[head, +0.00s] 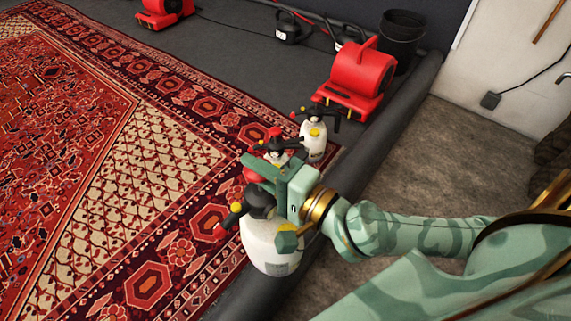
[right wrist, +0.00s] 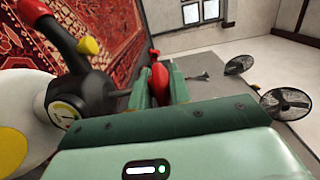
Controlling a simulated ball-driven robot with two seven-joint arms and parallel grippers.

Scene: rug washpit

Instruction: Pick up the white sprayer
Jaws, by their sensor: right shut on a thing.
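A white sprayer (head: 265,247) with a black top, a yellow knob and a red-tipped black part stands upright at the rug's near right edge. It also shows large at the left of the right wrist view (right wrist: 22,105), with a round gauge on its black head. My right gripper (head: 270,184) is at the sprayer's top and shut on its black handle part; the exact grip is partly hidden by the fingers. In the right wrist view a black rod runs from the head to the green fingers (right wrist: 158,88). My left gripper is not in view.
Another white sprayer (head: 314,142) stands just behind, with a red-topped one (head: 276,152) partly hidden by my gripper. A red blower (head: 358,78) and a black bucket (head: 402,35) stand farther back. A patterned rug (head: 130,150) fills the left; a dark raised edge (head: 385,125) runs alongside.

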